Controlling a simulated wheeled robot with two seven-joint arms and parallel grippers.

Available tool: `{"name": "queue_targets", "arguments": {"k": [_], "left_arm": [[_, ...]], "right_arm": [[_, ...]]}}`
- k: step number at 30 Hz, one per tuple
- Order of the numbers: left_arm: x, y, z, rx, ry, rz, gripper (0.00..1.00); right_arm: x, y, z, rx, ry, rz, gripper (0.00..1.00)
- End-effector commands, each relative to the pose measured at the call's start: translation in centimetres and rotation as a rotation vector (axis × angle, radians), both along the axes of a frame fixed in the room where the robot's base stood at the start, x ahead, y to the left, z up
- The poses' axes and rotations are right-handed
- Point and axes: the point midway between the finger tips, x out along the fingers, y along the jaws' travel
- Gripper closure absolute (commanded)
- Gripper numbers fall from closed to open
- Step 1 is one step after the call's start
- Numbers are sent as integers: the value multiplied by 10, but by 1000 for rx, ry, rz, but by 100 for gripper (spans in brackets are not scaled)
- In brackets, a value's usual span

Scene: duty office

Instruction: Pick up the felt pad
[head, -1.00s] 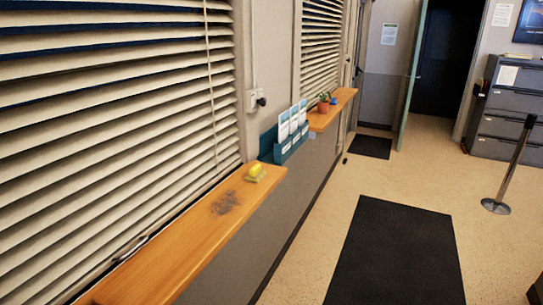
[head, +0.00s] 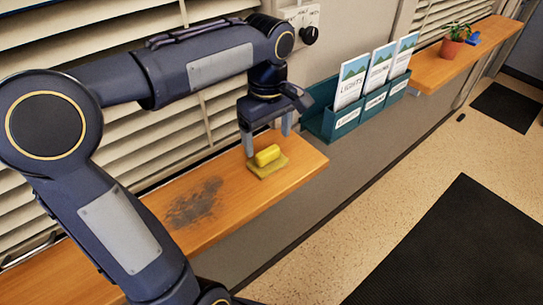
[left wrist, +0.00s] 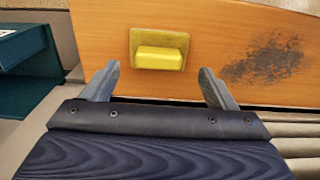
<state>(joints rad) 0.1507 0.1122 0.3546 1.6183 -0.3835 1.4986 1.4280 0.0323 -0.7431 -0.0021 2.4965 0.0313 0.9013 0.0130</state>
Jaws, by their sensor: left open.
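The felt pad (head: 268,166) is a small yellow-green square with a bright yellow block-shaped grip on top. It lies on the wooden ledge near its far end. It also shows in the left wrist view (left wrist: 159,50), just beyond the fingertips. My left gripper (head: 268,144) is open and empty, pointing down close above the pad, with its fingers apart. In the left wrist view the gripper (left wrist: 159,82) has a finger on each side of the pad's line, not touching it. My right gripper is not in view.
The wooden ledge (head: 245,218) has a dark smudge (head: 194,203) left of the pad. A teal rack (head: 325,123) with leaflets hangs just beyond the ledge's end. Window blinds (head: 60,40) are behind. A farther ledge (head: 440,70) holds a potted plant (head: 453,40).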

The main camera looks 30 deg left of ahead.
Motion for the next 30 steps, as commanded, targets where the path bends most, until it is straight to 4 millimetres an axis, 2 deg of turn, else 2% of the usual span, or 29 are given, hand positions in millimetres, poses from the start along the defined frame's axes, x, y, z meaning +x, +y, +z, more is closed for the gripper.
{"name": "queue_targets", "arguments": {"k": [10,20,30], "left_arm": [[4,2,-48,-1,3,-3,20],[4,2,-54,-1,-1,-3,21],[4,2,-54,-1,-1,-3,66]], "right_arm": [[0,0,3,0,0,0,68],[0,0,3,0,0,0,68],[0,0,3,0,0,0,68]]}}
